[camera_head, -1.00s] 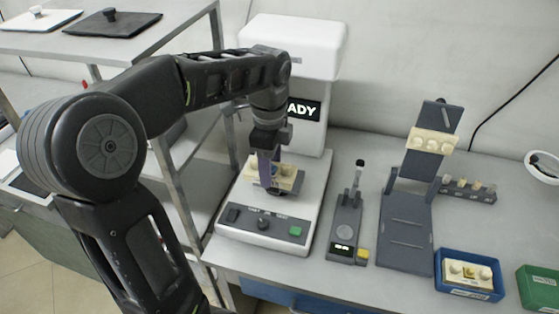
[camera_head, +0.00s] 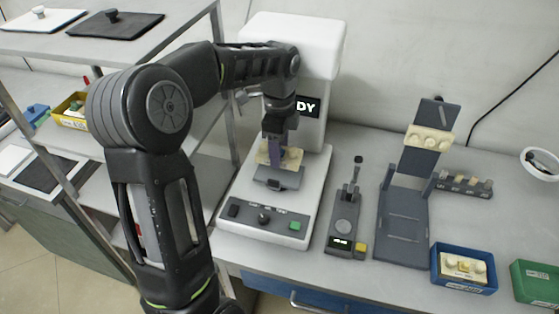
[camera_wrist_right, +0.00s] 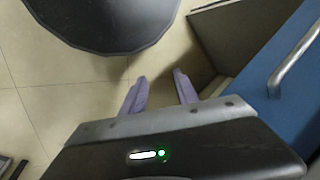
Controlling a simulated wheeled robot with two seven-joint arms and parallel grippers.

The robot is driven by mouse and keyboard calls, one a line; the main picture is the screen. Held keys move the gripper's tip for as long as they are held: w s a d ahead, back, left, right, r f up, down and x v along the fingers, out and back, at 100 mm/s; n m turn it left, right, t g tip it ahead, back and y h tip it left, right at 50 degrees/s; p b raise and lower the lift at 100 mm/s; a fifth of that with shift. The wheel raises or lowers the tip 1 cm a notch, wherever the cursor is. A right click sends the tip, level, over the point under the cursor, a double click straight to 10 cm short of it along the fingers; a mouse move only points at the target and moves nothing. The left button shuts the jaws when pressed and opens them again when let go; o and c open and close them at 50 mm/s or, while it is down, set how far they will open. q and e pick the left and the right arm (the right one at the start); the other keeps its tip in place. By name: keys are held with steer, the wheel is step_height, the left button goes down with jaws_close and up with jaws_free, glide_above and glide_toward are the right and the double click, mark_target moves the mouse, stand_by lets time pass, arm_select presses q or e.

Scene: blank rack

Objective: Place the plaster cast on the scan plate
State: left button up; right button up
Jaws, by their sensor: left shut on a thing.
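The cream plaster cast (camera_head: 291,158) is in the scanner in the head view. The dark scan plate (camera_head: 279,181) shows below and in front of the cast, on the scanner's white base (camera_head: 237,192). I cannot tell whether the cast touches the plate. My right gripper (camera_wrist_right: 161,88) is open and empty in the right wrist view, over the floor.
The scanner's white column and head (camera_head: 293,45) stand close behind my left gripper. A small grey device (camera_head: 345,222), a grey stand (camera_head: 403,225), a blue tray (camera_head: 463,286) and a green box (camera_head: 535,285) are to the right. A metal shelf stands left.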

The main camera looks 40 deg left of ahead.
mark_target(280, 172)
arm_select(q)
step_height(280, 172, down, 4)
steer(key=shift+f+p, duration=0.15)
steer(key=shift+p, duration=0.35)
steer(key=shift+w+f, duration=0.15)
steer(key=shift+f, duration=0.15)
steer(key=shift+f, duration=0.15)
steer(key=o, duration=1.3)
